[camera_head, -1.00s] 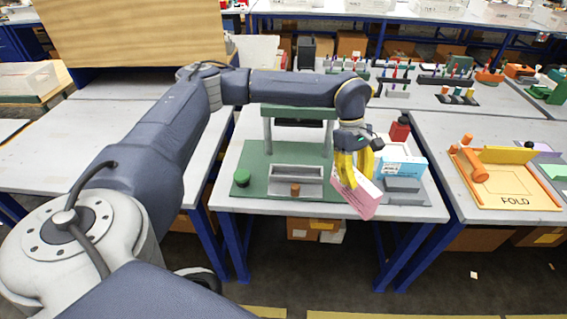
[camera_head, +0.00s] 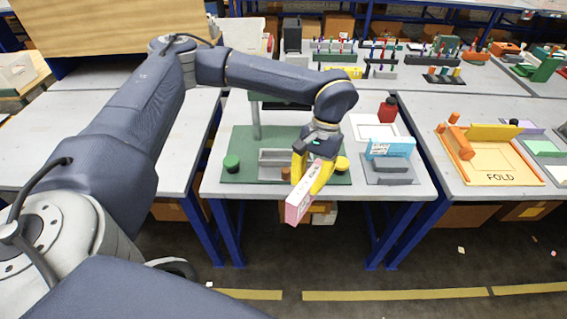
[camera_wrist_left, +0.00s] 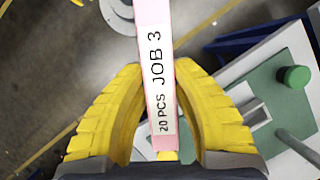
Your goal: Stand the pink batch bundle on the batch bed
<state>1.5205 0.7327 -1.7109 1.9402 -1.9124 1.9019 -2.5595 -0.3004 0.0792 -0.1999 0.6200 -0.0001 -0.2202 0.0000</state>
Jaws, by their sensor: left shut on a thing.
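The pink batch bundle (camera_head: 300,203) is held in my left gripper (camera_head: 313,174), tilted, out over the front edge of the middle bench. In the left wrist view the bundle (camera_wrist_left: 157,70) stands between the yellow fingers (camera_wrist_left: 160,125), its white label reading "JOB 3, 20 PCS". A green machine base (camera_head: 240,143) holds a grey tray (camera_head: 270,157) behind the gripper, partly hidden by it. I cannot tell for certain which is the batch bed. My right gripper is not in view.
A green knob (camera_head: 232,163) and an overhead green frame rise from the machine base. An orange FOLD jig (camera_head: 490,165) sits on the right bench. The left bench (camera_head: 95,120) is mostly bare behind my arm.

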